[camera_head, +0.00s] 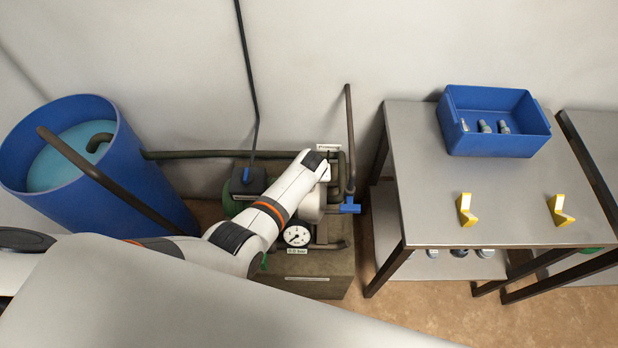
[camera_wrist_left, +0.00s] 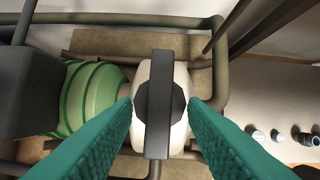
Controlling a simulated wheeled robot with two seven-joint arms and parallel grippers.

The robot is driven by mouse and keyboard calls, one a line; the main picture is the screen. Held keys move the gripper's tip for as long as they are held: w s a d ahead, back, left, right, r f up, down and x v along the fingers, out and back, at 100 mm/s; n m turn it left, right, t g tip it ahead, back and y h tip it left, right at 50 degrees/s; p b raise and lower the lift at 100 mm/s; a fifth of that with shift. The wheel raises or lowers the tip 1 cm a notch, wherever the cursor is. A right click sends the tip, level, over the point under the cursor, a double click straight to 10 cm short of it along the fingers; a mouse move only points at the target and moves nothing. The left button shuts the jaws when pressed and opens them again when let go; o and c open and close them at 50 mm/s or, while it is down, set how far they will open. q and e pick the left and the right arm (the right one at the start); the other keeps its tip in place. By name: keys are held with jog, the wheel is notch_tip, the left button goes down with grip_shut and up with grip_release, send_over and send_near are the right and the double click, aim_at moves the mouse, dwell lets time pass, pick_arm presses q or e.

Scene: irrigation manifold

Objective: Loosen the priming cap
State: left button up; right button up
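The priming cap (camera_wrist_left: 159,68) is black, with a long bar across an eight-sided hub, on top of a pale pump body (camera_wrist_left: 181,85). It shows in the left wrist view, with the bar running up and down the picture. My left gripper (camera_wrist_left: 160,103) is open, its two teal fingers on either side of the cap's hub. The fingertips look close to the hub edges; I cannot tell whether they touch. In the head view my left arm reaches over the pump and hides the cap and most of the gripper. My right gripper is not in view.
A green motor (camera_wrist_left: 92,98) adjoins the pump. Pipes, a blue valve handle (camera_head: 350,207) and a pressure gauge (camera_head: 297,236) surround it. A blue water barrel (camera_head: 150,185) stands left. A metal table (camera_head: 420,170) at right bears a blue bin (camera_head: 495,143) and yellow holders (camera_head: 465,210).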

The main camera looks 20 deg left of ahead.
pick_arm(q)
jog(key=shift+r, duration=0.25)
jog(key=p+v, duration=0.2)
jog(key=v, duration=0.9)
jog(key=shift+r, duration=0.25)
jog(key=shift+s, duration=0.15)
